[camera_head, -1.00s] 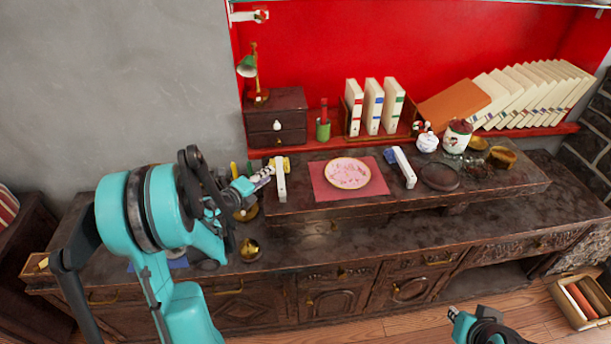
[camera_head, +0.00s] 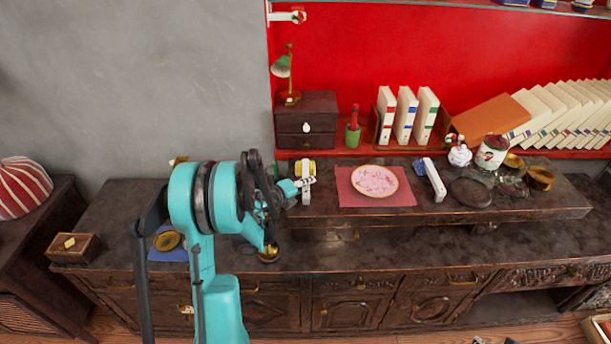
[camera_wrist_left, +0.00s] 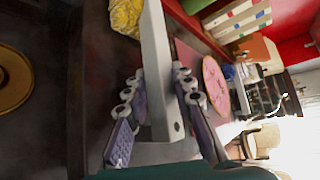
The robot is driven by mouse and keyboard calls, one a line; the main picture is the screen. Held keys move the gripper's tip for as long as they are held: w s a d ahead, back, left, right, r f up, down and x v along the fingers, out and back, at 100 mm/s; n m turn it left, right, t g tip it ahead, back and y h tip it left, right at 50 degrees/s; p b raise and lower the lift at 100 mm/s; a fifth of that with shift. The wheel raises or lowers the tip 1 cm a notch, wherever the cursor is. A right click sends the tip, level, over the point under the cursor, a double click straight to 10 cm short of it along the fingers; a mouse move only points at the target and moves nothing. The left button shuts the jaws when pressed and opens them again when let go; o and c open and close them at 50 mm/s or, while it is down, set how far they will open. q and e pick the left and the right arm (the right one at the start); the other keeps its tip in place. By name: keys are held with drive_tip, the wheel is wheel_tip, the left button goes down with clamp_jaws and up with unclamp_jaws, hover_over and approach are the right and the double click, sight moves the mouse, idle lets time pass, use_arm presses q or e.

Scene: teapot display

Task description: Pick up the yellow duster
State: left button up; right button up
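The yellow duster has a white bar handle (camera_head: 306,194) and a crumpled yellow head (camera_head: 311,166). It lies at the left end of the raised shelf. In the left wrist view its yellow head (camera_wrist_left: 127,15) is at the top and its white handle (camera_wrist_left: 157,65) runs down between my fingers. My left gripper (camera_head: 297,184) is at the handle; in the wrist view my left gripper's fingers (camera_wrist_left: 158,74) stand apart on both sides of it, with narrow gaps. Only small dark bits, perhaps of my right gripper, show at the head view's bottom edge.
A pink plate (camera_head: 375,181) on a red mat (camera_head: 351,199) lies right of the duster. Beyond it lies a similar duster with a blue head and white handle (camera_head: 434,181). A small drawer box (camera_head: 306,126) stands behind. A brass object (camera_head: 269,254) is below my left gripper.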

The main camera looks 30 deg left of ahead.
sight(306, 174)
use_arm(q)
clamp_jaws()
drive_tip(key=shift+r, duration=0.15)
drive_tip(key=shift+r, duration=0.3)
wheel_tip(306, 174, up, 4)
drive_tip(key=p, duration=0.2)
drive_tip(key=shift+d+p, duration=0.1)
drive_tip(key=shift+p, duration=0.2)
drive_tip(key=s+d+r+p, duration=0.1)
drive_tip(key=s+d+r, duration=0.2)
drive_tip(key=d, duration=0.4)
drive_tip(key=s+d+r+m+h+p, duration=0.1)
drive_tip(key=s+d+r, duration=0.2)
drive_tip(key=d, duration=0.4)
drive_tip(key=s+d+r+m+h+p, duration=0.1)
drive_tip(key=s+d+r, duration=0.2)
drive_tip(key=d, duration=0.4)
drive_tip(key=shift+s+d+r+g, duration=0.15)
drive_tip(key=shift+s+d+g, duration=0.2)
drive_tip(key=shift+s, duration=0.5)
